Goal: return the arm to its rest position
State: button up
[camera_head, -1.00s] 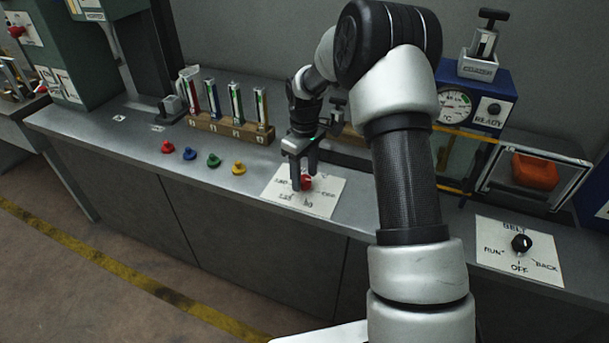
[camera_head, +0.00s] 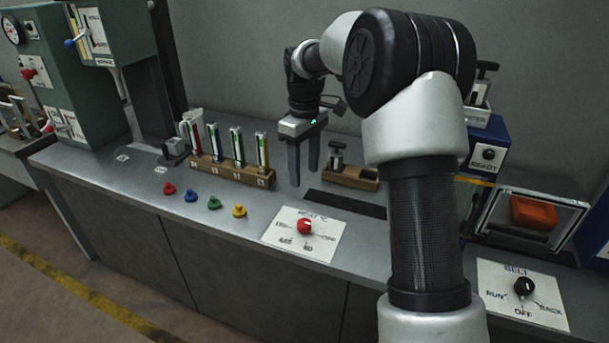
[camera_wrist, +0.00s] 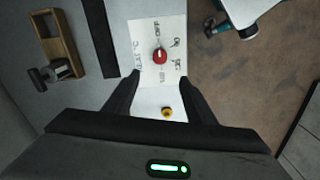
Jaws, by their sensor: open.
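My gripper (camera_head: 305,165) hangs over the bench with its two fingers pointing down, open and empty. It is above and behind the red knob (camera_head: 305,226) on the white heat dial plate (camera_head: 325,245), clear of it. In the wrist view my gripper (camera_wrist: 150,95) shows its two dark fingers apart, with the red knob (camera_wrist: 160,56) beyond them and a yellow button (camera_wrist: 167,112) between them. My arm rises from the bottom of the head view and bends over to the left.
The bench (camera_head: 130,185) carries red, blue, green and yellow buttons (camera_head: 239,211) and a wooden rack (camera_head: 225,170) of several tubes. A wooden holder (camera_head: 350,178) stands right of my gripper. The belt dial (camera_head: 524,288) and an orange block (camera_head: 533,212) are at the right.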

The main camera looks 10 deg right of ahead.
jog(key=s+r+m+t+p, duration=0.3)
jog(key=s+r+m+p, duration=0.1)
jog(key=s+r, duration=1.15)
jog(key=s+r+m+t+p, duration=0.2)
jog(key=s+m+p, duration=0.1)
jog(key=s, duration=1.3)
jog(key=shift+s+m+t+p, duration=0.15)
jog(key=shift+m+t+p, duration=0.2)
jog(key=shift+m, duration=0.35)
jog(key=shift+r, duration=0.1)
